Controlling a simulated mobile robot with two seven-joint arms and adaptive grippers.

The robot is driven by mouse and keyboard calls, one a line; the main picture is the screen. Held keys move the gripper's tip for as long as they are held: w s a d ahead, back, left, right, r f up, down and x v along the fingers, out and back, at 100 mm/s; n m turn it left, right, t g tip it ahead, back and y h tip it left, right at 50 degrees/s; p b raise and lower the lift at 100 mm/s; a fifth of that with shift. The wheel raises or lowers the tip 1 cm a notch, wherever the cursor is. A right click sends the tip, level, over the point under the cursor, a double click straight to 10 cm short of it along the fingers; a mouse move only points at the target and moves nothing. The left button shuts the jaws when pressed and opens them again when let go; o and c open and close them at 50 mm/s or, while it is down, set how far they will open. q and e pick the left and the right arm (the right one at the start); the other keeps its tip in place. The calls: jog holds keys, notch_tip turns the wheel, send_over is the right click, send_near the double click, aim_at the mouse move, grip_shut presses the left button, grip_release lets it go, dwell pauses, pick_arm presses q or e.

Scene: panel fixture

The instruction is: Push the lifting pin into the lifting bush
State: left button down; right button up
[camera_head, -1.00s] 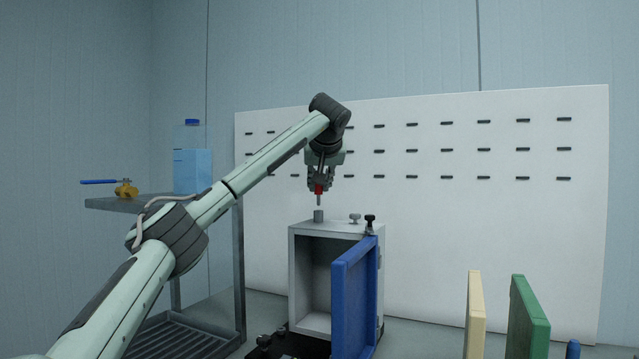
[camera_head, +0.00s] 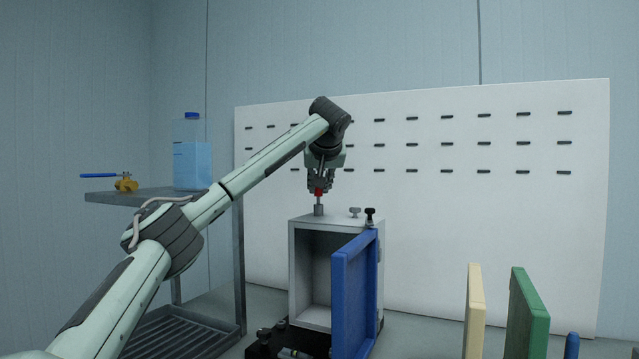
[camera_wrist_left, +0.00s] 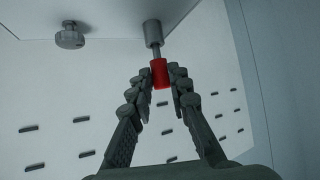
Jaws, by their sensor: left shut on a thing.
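The lifting pin has a red head (camera_head: 319,192) and a thin grey shank. My left gripper (camera_head: 319,187) is shut on the red head and points down above the white cabinet. In the left wrist view the fingers (camera_wrist_left: 160,78) close on both sides of the red pin head (camera_wrist_left: 159,73). The lifting bush (camera_head: 319,210) is a grey cylinder standing on the cabinet top. It also shows in the left wrist view (camera_wrist_left: 153,33). The pin's shank meets the bush's opening; how deep the tip sits is hidden. My right gripper is not in view.
The white cabinet (camera_head: 306,228) has an open blue door (camera_head: 352,295) and knobs (camera_head: 370,214) on top. Cream (camera_head: 475,310) and green panels (camera_head: 527,315) stand at right. A shelf (camera_head: 140,198) at left holds a water container (camera_head: 192,165) and a valve (camera_head: 126,185).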

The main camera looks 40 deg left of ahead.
pick_arm(q)
jog(key=shift+f, duration=0.95)
jog(key=c, duration=1.3)
grip_release()
jog(key=shift+c, duration=0.2)
jog(key=v, duration=1.2)
